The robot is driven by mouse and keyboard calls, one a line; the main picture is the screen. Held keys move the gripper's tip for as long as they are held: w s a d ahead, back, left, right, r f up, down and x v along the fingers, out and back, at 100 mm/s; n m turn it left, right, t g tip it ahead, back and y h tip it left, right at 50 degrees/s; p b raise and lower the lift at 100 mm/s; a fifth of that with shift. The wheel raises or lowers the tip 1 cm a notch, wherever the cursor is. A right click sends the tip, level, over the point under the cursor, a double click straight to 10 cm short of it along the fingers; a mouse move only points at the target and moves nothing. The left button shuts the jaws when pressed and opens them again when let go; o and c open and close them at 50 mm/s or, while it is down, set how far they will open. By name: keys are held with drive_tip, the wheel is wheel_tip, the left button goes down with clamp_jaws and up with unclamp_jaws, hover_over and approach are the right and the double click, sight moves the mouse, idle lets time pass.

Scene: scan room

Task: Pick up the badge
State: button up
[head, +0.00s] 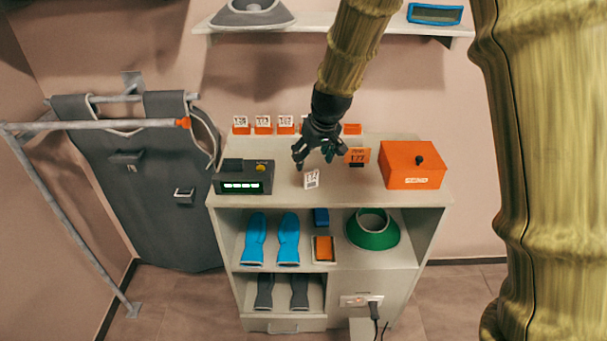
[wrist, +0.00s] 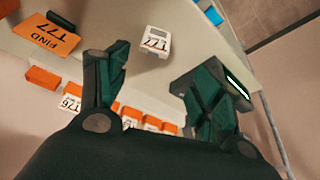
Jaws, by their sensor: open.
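The white badge (head: 311,178) marked T77 stands near the front of the cabinet top, below and in front of my gripper. It also shows in the wrist view (wrist: 155,42), just beyond the fingertips and apart from them. An orange sign (head: 357,156) stands to its right; in the wrist view the sign (wrist: 47,37) reads FIND T77. My gripper (head: 313,160) is above the cabinet top with its fingers spread and nothing between them. In the wrist view my gripper (wrist: 155,80) has both dark green fingers apart.
Several orange holders (head: 263,130), some with white badges, line the back of the cabinet top (head: 377,196). A dark device (head: 243,178) with a lit display stands at left. An orange box (head: 412,165) stands at right. A wall shelf (head: 310,22) is above.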

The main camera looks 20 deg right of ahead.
sight(311, 171)
drive_tip(key=f, duration=0.2)
drive_tip(key=w+d+f, duration=0.1)
drive_tip(key=shift+w+f+p, duration=0.1)
drive_tip(key=shift+f+p, duration=0.25)
drive_tip(key=shift+p, duration=0.05)
drive_tip(key=shift+p+x, duration=1.15)
drive_tip(key=shift+x, duration=2)
drive_tip(key=c, duration=1.1)
drive_tip(key=shift+o, duration=0.2)
drive_tip(key=shift+r+b, duration=0.75)
drive_tip(key=shift+r, duration=0.95)
drive_tip(key=s+a+b, duration=0.1)
drive_tip(key=s+b, duration=0.1)
drive_tip(key=s, duration=0.6)
drive_tip(key=s+a+r+b, duration=0.1)
drive_tip(key=s+a+b, duration=0.1)
drive_tip(key=s, duration=0.6)
drive_tip(key=shift+a+r, duration=0.25)
drive_tip(key=shift+a, duration=0.1)
